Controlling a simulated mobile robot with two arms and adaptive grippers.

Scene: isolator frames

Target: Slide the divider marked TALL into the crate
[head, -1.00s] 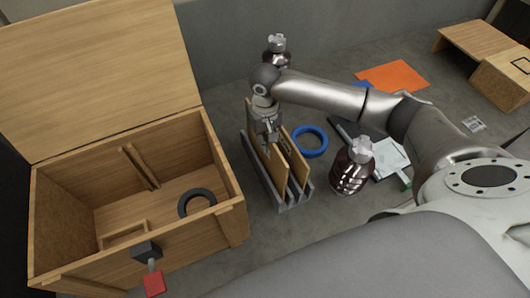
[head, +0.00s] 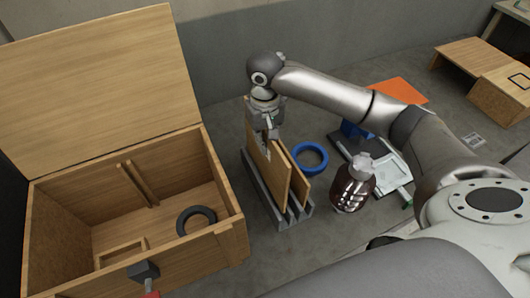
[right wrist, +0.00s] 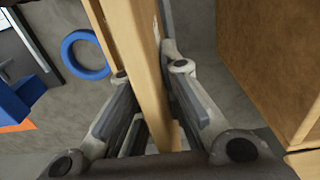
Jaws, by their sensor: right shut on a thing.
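The wooden crate (head: 150,258) stands at the left in the head view with its lid (head: 95,85) open. Paired upright strips (head: 136,184) show on its inner back wall. My right gripper (head: 267,132) is shut on the upper part of the left wooden divider (head: 264,172), which stands upright at the grey slotted rack (head: 265,192). In the right wrist view the divider (right wrist: 140,65) runs between the fingers. A second divider (head: 295,178) stands to its right. I cannot read TALL on either. My left gripper is out of view.
A dark ring (head: 183,216) lies inside the crate, whose front has a dark latch (head: 144,271). An orange sheet (head: 400,89) lies behind. Floor between crate and rack is narrow.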

